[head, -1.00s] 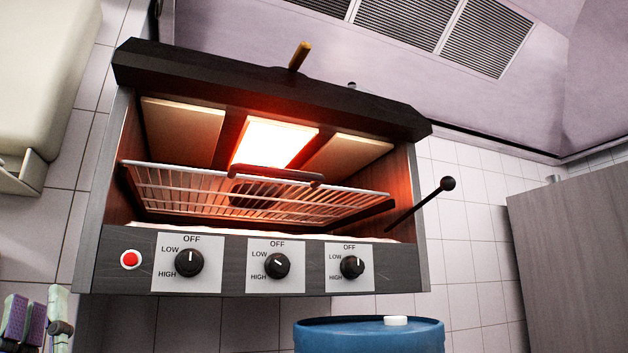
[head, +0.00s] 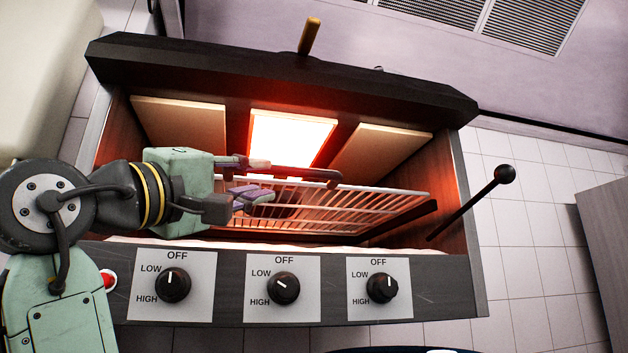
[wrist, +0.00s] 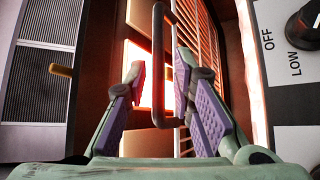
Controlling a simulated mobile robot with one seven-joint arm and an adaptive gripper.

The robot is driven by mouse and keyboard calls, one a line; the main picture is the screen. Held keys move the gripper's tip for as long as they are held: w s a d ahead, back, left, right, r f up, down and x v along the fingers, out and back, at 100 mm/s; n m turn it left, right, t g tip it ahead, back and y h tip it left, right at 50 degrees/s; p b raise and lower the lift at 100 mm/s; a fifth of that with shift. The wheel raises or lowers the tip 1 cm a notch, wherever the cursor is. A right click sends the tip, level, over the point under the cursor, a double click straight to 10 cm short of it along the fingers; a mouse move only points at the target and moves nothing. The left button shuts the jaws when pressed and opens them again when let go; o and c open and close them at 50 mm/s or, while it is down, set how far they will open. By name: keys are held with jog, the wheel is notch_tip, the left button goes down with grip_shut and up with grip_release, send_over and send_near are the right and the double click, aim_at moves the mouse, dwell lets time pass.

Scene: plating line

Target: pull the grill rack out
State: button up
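The wire grill rack (head: 385,212) sits inside the lit grill box, its left part hidden behind my gripper. Its dark bar handle (head: 315,175) stands out at the rack's front edge. My gripper (head: 262,178) comes in from the left with fingers pointing right, at the handle's left end. In the wrist view the handle (wrist: 158,70) shows between the two spread, purple-padded fingers, with gaps on both sides. The rack's wires (wrist: 205,45) show behind the right finger. My gripper is open and holds nothing.
The grill's front panel (head: 235,310) with several black knobs runs below the opening. A black ball-ended lever (head: 470,205) sticks out at the right. The dark hood edge (head: 280,75) overhangs above, and a glowing heater (head: 290,138) sits at the back.

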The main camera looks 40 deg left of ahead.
aim_at(290, 171)
jog(key=p+x, duration=0.4)
jog(key=x, duration=0.5)
jog(key=shift+s+r, duration=0.1)
jog(key=shift+r, duration=0.1)
jog(key=shift+w+r, duration=0.1)
jog(key=shift+w, duration=0.6)
jog(key=shift+c, duration=0.3)
grip_shut()
